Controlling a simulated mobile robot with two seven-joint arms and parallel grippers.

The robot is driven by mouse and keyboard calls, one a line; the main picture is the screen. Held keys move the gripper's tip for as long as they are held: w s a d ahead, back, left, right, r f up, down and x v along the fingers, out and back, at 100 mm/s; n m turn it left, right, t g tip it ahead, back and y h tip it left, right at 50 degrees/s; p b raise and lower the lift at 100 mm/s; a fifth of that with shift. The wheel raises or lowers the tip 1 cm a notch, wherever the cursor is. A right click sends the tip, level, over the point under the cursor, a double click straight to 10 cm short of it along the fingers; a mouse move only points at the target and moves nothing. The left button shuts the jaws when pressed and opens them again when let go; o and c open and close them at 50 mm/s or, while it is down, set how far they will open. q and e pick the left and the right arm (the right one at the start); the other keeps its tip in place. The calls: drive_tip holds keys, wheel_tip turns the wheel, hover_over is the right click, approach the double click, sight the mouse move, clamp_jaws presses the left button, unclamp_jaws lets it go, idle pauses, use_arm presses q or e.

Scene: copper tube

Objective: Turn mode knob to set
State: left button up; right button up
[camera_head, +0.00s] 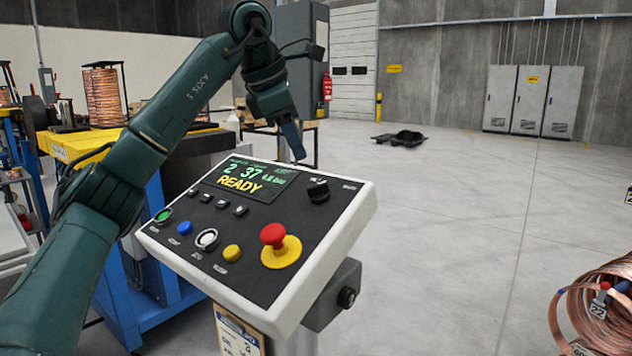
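The black mode knob (318,191) sits at the upper right of a tilted control panel (362,200) with a white frame. The small labels around the knob are too small to read. The panel's display (248,180) shows "READY" in yellow under green figures. My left gripper (298,155) reaches in from the upper left and points down just above the panel's top edge, up and left of the knob and apart from it. Its fingers look close together, seen edge-on, so I cannot tell if they are open. My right gripper is not in view.
A red emergency button (273,235) on a yellow base stands up from the panel below the knob. Several small buttons line its left side. A copper coil (600,310) lies at the lower right. A blue and yellow machine (140,290) stands behind left.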

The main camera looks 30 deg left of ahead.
sight(316, 184)
use_arm(q)
drive_tip(key=x, duration=0.9)
drive_tip(key=shift+w+f, duration=0.2)
drive_tip(key=shift+f, duration=0.1)
drive_tip(key=shift+c, duration=0.2)
clamp_jaws()
